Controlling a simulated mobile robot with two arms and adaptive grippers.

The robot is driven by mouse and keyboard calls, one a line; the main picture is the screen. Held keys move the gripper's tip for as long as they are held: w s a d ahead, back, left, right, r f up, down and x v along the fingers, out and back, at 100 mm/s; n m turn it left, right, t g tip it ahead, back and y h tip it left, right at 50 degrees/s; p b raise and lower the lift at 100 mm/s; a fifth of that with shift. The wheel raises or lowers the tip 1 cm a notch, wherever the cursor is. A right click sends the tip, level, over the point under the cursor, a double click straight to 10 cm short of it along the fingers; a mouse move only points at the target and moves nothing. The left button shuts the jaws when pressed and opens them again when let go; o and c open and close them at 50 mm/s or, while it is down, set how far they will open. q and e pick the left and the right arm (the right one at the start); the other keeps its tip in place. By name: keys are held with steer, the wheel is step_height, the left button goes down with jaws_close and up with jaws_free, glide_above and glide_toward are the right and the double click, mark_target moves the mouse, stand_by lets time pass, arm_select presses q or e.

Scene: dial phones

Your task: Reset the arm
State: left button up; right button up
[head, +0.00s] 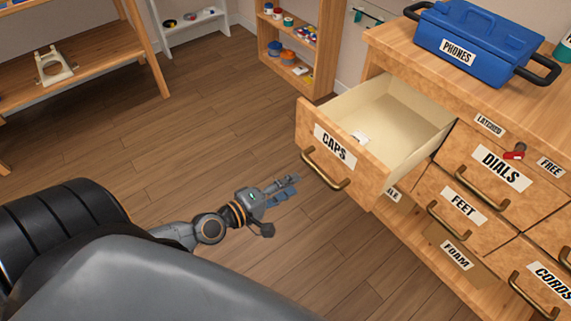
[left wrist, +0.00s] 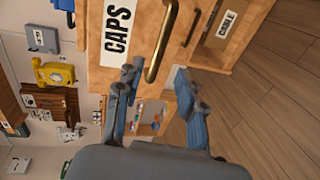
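My left gripper (head: 284,187) is in front of the open CAPS drawer (head: 343,164), to the left of and below its brass handle (head: 325,170). In the left wrist view the gripper (left wrist: 160,92) shows its two blue-grey fingers spread apart with nothing between them. The CAPS handle (left wrist: 162,42) is beyond the fingertips there, and it looks clear of them. The drawer is pulled well out, and a small white item (head: 360,138) lies inside it. My right gripper is not in either view.
The wooden cabinet holds closed drawers marked DIALS (head: 499,169), FEET (head: 461,205) and CORDS (head: 551,283). A blue PHONES toolbox (head: 476,40) stands on top. A small shelf (head: 303,45) stands behind. The wooden floor (head: 190,130) left of the drawer is clear.

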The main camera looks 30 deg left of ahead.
arm_select(q)
steer(key=shift+s+a+r, duration=0.1)
steer(key=shift+s+r, duration=0.05)
steer(key=shift+s, duration=0.2)
stand_by(0.3)
